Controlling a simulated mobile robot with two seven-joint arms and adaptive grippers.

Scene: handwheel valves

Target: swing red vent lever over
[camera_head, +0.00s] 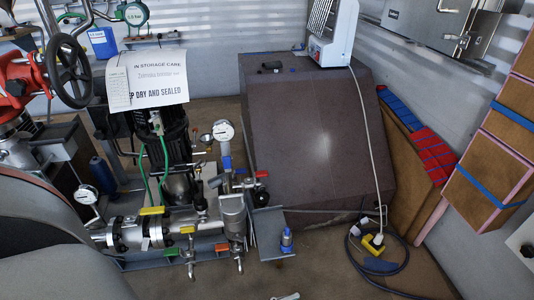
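A small red lever handle (262,174) shows on the pipework right of the pump, near a black knob. A second, orange-red lever (221,247) sits low on the pipe assembly, beside a green lever (171,252). I cannot tell for sure which of the two is the vent lever. Yellow levers (152,210) lie on top of the horizontal metal pipe (135,232). Neither gripper can be made out. A large grey and dark rounded shape fills the lower left and hides part of the floor there.
A red valve (14,85) with a black handwheel (68,72) stands at left. A pressure gauge (223,131) rises above the pipework. A large brown block (315,140) stands behind. A cable (375,265) and yellow plug lie on the floor at right. The front floor is mostly clear.

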